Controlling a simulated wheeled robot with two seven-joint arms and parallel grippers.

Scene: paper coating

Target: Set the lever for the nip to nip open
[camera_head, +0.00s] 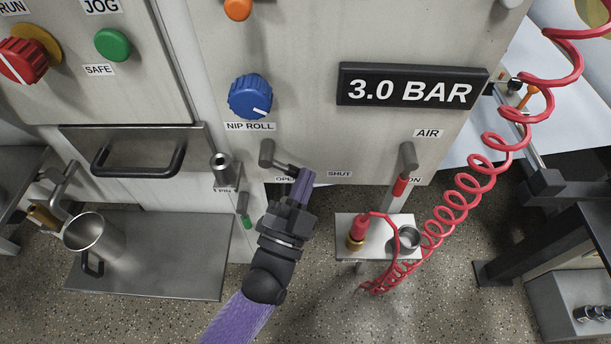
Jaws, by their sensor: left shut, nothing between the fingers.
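The nip lever (267,154) is a grey handle on the machine panel, below the blue NIP ROLL knob (250,97). Its arm slants down and right, and its dark end runs up to my left gripper's fingers. The OPEN label (281,180) is below it, partly covered by my gripper. The SHUT label (340,174) is clear, to the right of the fingers. My left gripper (303,183), with purple fingers, is shut and empty beside the lever's end; I cannot tell whether they touch. My right gripper is not in view.
The AIR lever (407,157) with a red grip hangs at the right, near a 3.0 BAR display (411,88). A coiled red hose (455,200) hangs beside it. A small shelf (345,226) holds a fitting and a cup. A metal jug (88,236) stands on a tray (200,281) at left.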

